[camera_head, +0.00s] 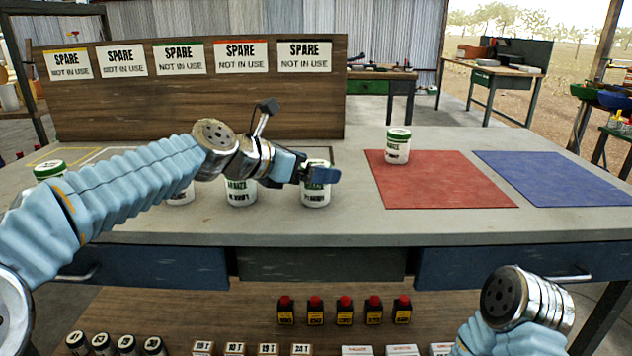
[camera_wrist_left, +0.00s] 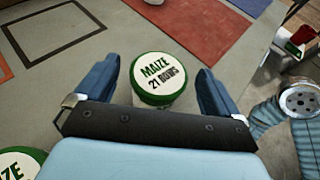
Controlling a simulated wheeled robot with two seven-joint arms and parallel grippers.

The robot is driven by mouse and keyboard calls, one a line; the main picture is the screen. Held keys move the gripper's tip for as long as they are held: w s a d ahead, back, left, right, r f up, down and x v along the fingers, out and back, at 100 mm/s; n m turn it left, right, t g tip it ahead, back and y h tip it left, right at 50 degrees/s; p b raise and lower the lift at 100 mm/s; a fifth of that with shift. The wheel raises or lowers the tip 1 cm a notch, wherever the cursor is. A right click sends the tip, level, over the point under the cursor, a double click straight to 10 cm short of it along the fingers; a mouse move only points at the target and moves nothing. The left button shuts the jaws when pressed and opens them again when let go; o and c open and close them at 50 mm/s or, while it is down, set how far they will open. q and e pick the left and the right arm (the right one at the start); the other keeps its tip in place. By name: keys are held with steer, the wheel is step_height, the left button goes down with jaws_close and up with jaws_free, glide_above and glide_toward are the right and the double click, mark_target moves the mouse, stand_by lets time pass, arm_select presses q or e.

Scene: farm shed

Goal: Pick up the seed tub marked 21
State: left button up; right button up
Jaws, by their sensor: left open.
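The seed tub marked 21 (camera_wrist_left: 161,78) shows in the left wrist view as a white tub with a green-rimmed lid reading "MAIZE 21 ROWS". In the head view it is the white tub (camera_head: 315,196) standing upright on the grey bench, its top partly hidden by my fingers. My left gripper (camera_head: 312,172) is open, with its blue fingers on either side of the tub. In the left wrist view a gap shows between the tub and each finger of the gripper (camera_wrist_left: 160,85). My right gripper is out of view; only my right arm shows.
Other green-lidded tubs stand on the bench: one close to the left (camera_head: 241,191), others farther left (camera_head: 50,170). Another tub (camera_head: 397,147) stands on the red mat (camera_head: 450,187). The blue mat (camera_head: 555,178) is bare. A wooden board (camera_head: 200,105) with spare signs rises behind.

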mark_target(322, 162)
arm_select(q)
steer(key=x, duration=0.3)
steer(key=shift+w+f, duration=0.1)
steer(key=shift+w, duration=0.05)
steer(key=c, duration=1.1)
steer(key=shift+c, duration=0.5)
